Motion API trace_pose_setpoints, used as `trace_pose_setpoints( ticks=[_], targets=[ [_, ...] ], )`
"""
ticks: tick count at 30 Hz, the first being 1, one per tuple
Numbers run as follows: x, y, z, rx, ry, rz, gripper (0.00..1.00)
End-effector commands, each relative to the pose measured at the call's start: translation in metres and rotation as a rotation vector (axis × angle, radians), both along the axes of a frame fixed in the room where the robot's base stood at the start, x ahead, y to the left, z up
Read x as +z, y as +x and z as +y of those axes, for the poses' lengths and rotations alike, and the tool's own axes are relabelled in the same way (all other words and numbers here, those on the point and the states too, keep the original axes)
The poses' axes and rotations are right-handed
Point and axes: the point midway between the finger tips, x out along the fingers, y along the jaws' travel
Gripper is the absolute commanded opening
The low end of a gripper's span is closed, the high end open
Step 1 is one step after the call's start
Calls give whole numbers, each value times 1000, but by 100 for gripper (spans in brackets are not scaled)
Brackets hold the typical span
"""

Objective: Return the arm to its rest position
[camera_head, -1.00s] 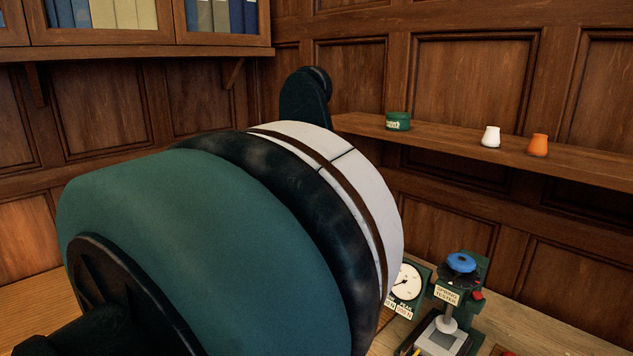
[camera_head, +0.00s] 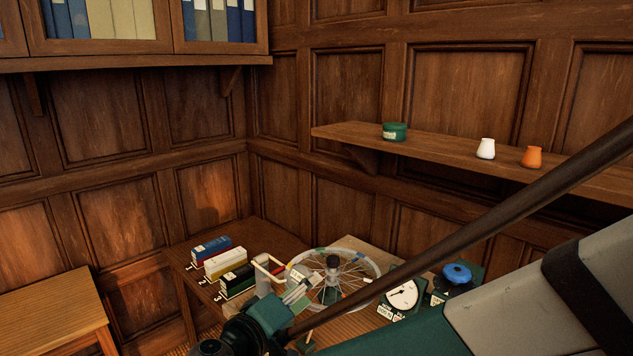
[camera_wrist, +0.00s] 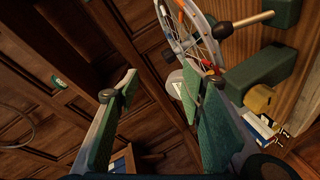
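My arm crosses the lower right of the head view, and its dark rod and grey-green links hide part of the worktable. My gripper (camera_wrist: 155,92) shows in the wrist view with its two green-padded fingers spread apart and nothing between them. In the head view my gripper (camera_head: 292,294) appears small at lower centre, in front of the spoked wheel (camera_head: 358,272). Whether it touches anything on the table cannot be told. The wheel also shows beyond the fingers in the wrist view (camera_wrist: 184,32).
Several coloured boxes (camera_head: 226,262) lie on the corner worktable (camera_head: 190,247). A dial gauge (camera_head: 403,294) and a blue-knobbed device (camera_head: 457,274) stand right of the wheel. A wall shelf (camera_head: 440,147) holds a green tin (camera_head: 395,131), a white pot (camera_head: 486,149) and an orange pot (camera_head: 532,157). The left table (camera_head: 50,310) is bare.

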Motion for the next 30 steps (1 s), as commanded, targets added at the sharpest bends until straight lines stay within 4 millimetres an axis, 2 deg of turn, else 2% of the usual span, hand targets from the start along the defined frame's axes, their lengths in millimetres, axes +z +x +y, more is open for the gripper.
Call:
trace_pose_setpoints(
  ticks=[1,13,21,30],
  targets=[
    [1,0,-12,-3,15,11,39],
    [-13,-10,-95,-37,144,157,39],
    [-29,-32,-148,-72,252,274,39],
    [-43,-62,-190,-99,378,370,39]
  ],
)
